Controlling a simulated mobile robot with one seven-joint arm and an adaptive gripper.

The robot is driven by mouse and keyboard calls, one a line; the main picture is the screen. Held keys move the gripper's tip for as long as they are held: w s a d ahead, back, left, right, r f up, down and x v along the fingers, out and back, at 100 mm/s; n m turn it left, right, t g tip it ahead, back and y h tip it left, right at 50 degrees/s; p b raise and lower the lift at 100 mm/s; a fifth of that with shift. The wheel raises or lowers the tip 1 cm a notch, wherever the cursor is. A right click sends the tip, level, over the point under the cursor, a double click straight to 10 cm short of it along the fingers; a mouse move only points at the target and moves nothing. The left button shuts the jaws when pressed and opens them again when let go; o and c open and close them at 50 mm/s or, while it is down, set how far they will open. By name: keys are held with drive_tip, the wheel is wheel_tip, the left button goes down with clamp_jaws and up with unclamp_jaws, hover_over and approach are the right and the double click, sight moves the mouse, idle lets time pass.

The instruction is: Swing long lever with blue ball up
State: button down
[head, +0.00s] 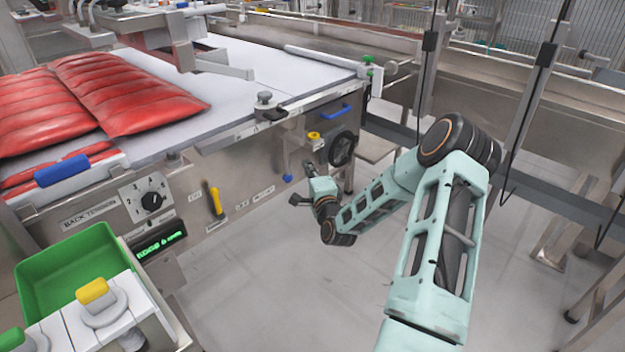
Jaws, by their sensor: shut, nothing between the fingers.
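A small blue ball (287,178) shows low on the front of the steel machine, below a bracket with a yellow knob. It sits at the lower end of a thin lever that appears to hang down; most of the lever is too small to make out. My gripper (308,167) is just right of the blue ball and slightly higher, near the machine's front. It is small and dark in this view. Its fingers look shut and empty. I cannot tell whether it touches the lever.
A black handwheel (342,149) is close on the right of my gripper, with a blue handle (335,111) above it. A yellow-handled lever (215,200) and a black dial (152,201) are on the panel left. The floor (270,270) in front is clear.

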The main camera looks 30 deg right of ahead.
sight(285, 156)
drive_tip(key=a, duration=0.3)
drive_tip(key=shift+w+a+b, duration=0.3)
drive_tip(key=shift+a+b, duration=0.05)
drive_tip(key=shift+s+a+p, duration=0.1)
drive_tip(key=shift+a+p, duration=0.25)
drive_tip(key=shift+p, duration=0.05)
